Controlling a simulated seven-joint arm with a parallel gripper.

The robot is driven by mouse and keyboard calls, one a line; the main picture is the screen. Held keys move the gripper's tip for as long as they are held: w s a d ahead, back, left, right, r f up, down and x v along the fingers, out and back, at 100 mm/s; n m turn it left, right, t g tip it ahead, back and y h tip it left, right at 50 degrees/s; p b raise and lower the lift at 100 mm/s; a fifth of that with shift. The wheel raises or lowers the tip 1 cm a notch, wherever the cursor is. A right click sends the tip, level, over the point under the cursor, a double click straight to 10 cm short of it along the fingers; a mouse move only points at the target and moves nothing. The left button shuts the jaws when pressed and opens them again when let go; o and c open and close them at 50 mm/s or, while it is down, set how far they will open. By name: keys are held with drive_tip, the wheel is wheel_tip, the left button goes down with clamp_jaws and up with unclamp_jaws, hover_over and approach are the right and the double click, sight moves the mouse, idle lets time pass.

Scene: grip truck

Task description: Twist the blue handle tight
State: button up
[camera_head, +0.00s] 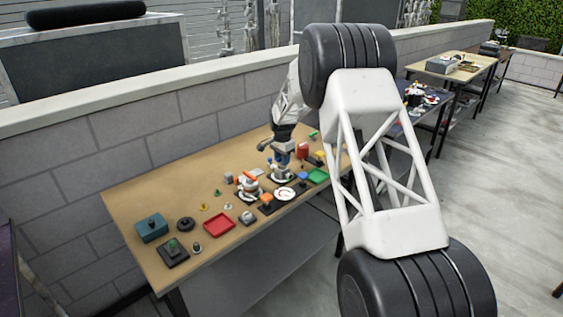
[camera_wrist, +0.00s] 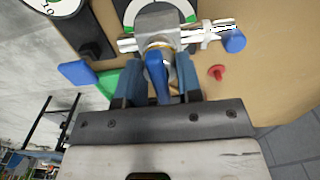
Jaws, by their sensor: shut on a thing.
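The blue handle (camera_wrist: 157,80) shows between the two fingers of my gripper (camera_wrist: 158,75) in the wrist view, and the gripper is shut on it. The handle joins a metal pipe fitting (camera_wrist: 158,40) that runs across in front of a round dial with green marks (camera_wrist: 187,17). The handle's far end and its exact contact with the fingers are partly hidden. In the head view, my gripper (camera_head: 283,158) is low over the table among the fittings, and the handle is too small to make out clearly.
In the wrist view, a blue knob (camera_wrist: 234,41) sits at the fitting's right end and a red part (camera_wrist: 217,72) lies nearby. A green tray (camera_wrist: 108,82) and a blue block (camera_wrist: 78,72) are at left. The wooden table (camera_head: 133,205) also holds a red tray (camera_head: 218,224).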

drive_tip(key=shift+m, duration=1.1)
